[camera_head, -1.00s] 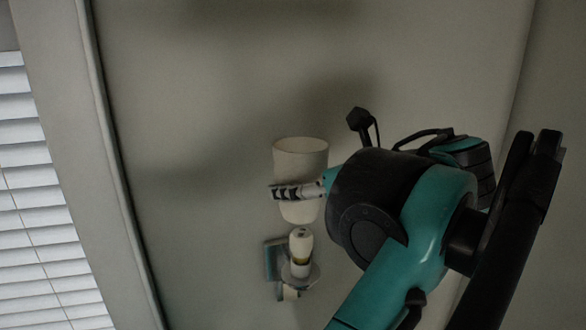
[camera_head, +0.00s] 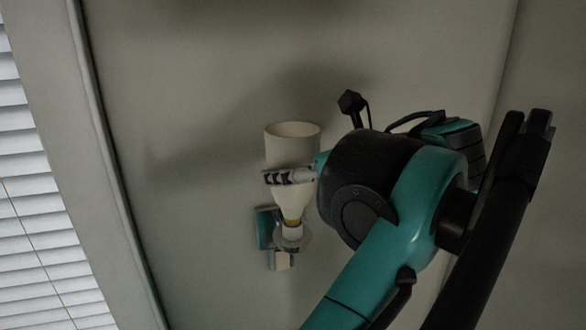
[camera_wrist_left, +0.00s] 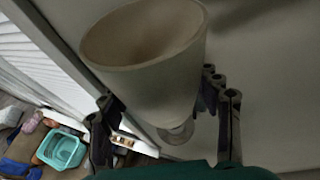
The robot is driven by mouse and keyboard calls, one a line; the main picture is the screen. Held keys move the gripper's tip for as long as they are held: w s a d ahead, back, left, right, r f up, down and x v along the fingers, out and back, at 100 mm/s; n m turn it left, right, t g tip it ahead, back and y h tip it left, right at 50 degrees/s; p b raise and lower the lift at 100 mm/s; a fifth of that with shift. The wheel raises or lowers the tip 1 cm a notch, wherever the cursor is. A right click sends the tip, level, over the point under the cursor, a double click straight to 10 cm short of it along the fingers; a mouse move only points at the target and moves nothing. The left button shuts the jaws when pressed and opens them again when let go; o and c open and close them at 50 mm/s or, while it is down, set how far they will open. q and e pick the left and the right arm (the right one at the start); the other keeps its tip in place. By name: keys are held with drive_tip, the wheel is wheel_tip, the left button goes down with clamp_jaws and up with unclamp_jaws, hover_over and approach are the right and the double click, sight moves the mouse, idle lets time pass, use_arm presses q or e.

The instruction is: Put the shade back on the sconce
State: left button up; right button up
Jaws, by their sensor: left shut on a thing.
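The shade (camera_head: 292,145), a pale cup tapering downward, is upright with its wide rim up. My left gripper (camera_head: 289,176) is shut on its side, and the left wrist view shows the shade (camera_wrist_left: 158,75) between the fingers (camera_wrist_left: 160,115). The sconce (camera_head: 268,229) is on the wall directly below, with a teal backplate and a round dish (camera_head: 291,241). The shade's narrow end overlaps the bulb, whose upper part is hidden; the base shows just above the dish. I cannot tell whether shade and dish touch. My right gripper is out of view.
White window blinds (camera_head: 25,190) and a frame (camera_head: 95,170) stand to the left. The wall (camera_head: 190,120) around the shade is bare. In the left wrist view, a teal bin (camera_wrist_left: 62,148) and other items lie far below.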

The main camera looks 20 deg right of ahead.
sight(293, 209)
use_arm(q)
drive_tip(key=shift+w+f+b, duration=0.25)
drive_tip(key=shift+f+b, duration=0.3)
drive_tip(key=shift+f, duration=0.2)
drive_tip(key=shift+w+f+b, duration=0.2)
drive_tip(key=shift+f+b, duration=0.3)
drive_tip(key=shift+f, duration=0.25)
drive_tip(key=shift+s+f+b, duration=0.3)
drive_tip(key=shift+f+b, duration=0.3)
drive_tip(key=shift+f, duration=0.25)
drive_tip(key=shift+w+f+b, duration=0.2)
drive_tip(key=shift+f+b, duration=0.35)
drive_tip(key=shift+f, duration=0.4)
drive_tip(key=shift+s, duration=0.1)
drive_tip(key=shift+f, duration=0.6)
drive_tip(key=o, duration=0.9)
